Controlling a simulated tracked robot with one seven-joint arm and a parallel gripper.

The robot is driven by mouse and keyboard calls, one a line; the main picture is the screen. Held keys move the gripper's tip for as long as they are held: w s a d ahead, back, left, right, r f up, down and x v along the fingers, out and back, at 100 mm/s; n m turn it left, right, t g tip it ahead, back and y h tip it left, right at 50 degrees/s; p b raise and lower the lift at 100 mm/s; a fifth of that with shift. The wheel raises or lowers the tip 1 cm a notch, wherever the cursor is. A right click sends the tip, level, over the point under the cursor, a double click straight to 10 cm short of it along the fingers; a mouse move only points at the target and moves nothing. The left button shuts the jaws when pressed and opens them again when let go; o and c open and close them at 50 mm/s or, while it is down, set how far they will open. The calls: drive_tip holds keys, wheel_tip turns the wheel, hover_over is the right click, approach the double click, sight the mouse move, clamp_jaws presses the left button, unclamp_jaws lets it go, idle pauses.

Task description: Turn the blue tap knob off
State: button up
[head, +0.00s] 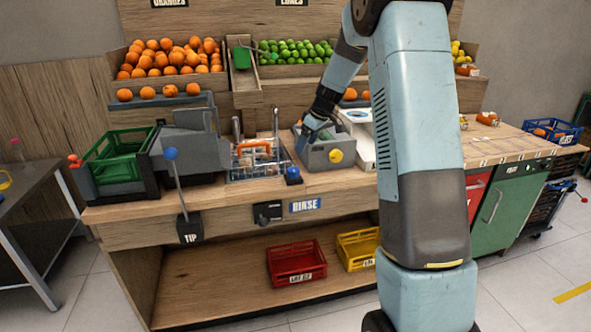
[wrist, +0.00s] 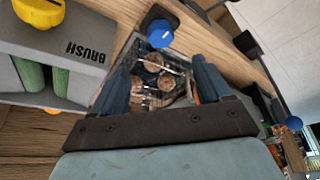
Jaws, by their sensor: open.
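The blue tap knob (head: 293,174) sits on a dark base at the counter's front edge, right of the sink and above the RINSE label. In the wrist view the blue knob (wrist: 160,33) shows beyond the fingertips, near the top centre. My gripper (head: 304,146) is over the counter beside the grey brush unit, and the arm partly hides that area. In the wrist view my gripper (wrist: 162,75) is open, its two blue fingers apart with nothing held between them. The knob is apart from the fingers.
The grey brush unit (head: 322,152) with a yellow knob stands right of the blue knob. The sink (wrist: 165,88) holds several brownish round items. A blue-ball lever (head: 170,154) rises by the TIP label. A green crate (head: 117,155) stands at left.

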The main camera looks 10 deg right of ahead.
sight(294, 170)
drive_tip(key=x, duration=1.3)
drive_tip(key=shift+c, duration=0.2)
